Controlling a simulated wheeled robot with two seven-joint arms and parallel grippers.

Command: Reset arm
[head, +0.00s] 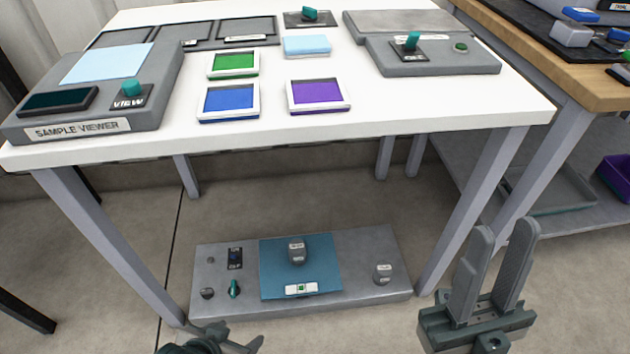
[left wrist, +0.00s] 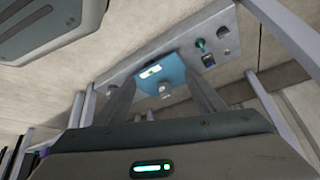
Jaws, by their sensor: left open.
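My left gripper (head: 225,341) shows only partly at the bottom edge of the head view, in front of the low grey panel (head: 218,302) on the floor. In the left wrist view its two fingers (left wrist: 160,82) are spread with nothing between them, and they point toward that panel (left wrist: 130,70). My right gripper (head: 496,262) stands at the lower right of the head view. Its two fingers point up, apart and empty, beside the table's right front leg.
The white table (head: 400,123) carries a sample viewer (head: 165,95), green (head: 234,62), blue (head: 230,100) and purple (head: 318,93) framed tiles, and a grey switch box (head: 440,65). Table legs flank the floor panel. A wooden-topped bench (head: 570,85) stands at right.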

